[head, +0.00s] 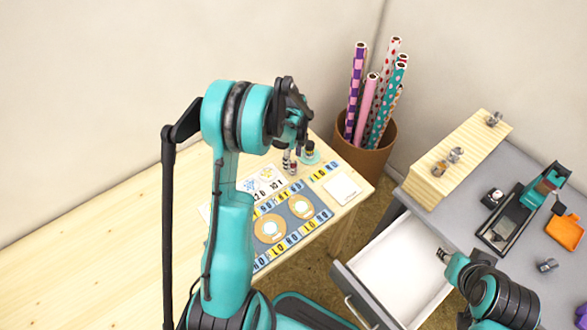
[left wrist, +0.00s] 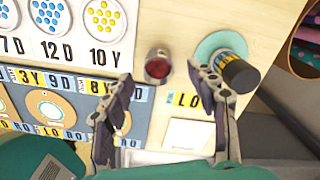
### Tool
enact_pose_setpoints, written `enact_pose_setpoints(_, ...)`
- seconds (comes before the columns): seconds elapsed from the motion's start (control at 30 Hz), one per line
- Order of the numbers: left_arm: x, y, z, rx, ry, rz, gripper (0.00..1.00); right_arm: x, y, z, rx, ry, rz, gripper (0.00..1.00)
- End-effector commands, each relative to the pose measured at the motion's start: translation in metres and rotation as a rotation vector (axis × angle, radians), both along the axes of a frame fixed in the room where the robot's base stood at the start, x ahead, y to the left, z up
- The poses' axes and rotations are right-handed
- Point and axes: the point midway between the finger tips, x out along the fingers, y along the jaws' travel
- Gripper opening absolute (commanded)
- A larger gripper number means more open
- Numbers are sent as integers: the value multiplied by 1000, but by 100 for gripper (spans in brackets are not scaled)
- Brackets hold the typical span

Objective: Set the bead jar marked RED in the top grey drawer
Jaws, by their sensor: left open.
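A small jar with a dark red top (left wrist: 157,66) stands on the light wood table, seen from above in the left wrist view; no label on it is readable. In the head view a small jar (head: 293,168) shows below my left gripper (head: 297,143). My left gripper is open, its fingers on either side of the red-topped jar in the left wrist view, with nothing held. The grey drawer (head: 345,286) is pulled open, with an empty-looking white inside. My right gripper (head: 444,256) is over the drawer's right side; its jaws are too small to read.
A black-capped bottle (left wrist: 240,73) on a teal disc (left wrist: 215,42) stands close beside my left gripper's right finger. A printed board (head: 270,228) and white square (head: 342,187) lie nearby. A wooden block (head: 445,165) stands on the grey cabinet top. A bin of rolls (head: 368,150) stands behind.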

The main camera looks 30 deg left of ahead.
Motion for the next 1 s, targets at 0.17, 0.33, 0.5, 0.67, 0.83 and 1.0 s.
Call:
enact_pose_setpoints(0.17, -2, 0, -32, 0, 0, 1, 58, 0, 0, -16, 0, 0, 0, 34)
enact_pose_setpoints(0.33, -2, 0, -42, 0, -1, 1, 58, 0, 0, -19, 0, 0, 0, 34)
enact_pose_setpoints(0.5, -2, 0, -41, 0, -1, 1, 53, 0, 0, -18, 0, 0, 0, 34)
enact_pose_setpoints(0.67, -2, 0, -41, 0, -1, 1, 10, 0, 0, -18, 0, 0, 0, 34)
enact_pose_setpoints(0.83, -2, 0, -41, 0, -1, 1, 0, 0, 0, -18, 0, 0, 0, 34)
enact_pose_setpoints(1.0, -2, 0, -40, 0, -1, 1, 0, 0, 0, -17, 0, 0, 0, 34)
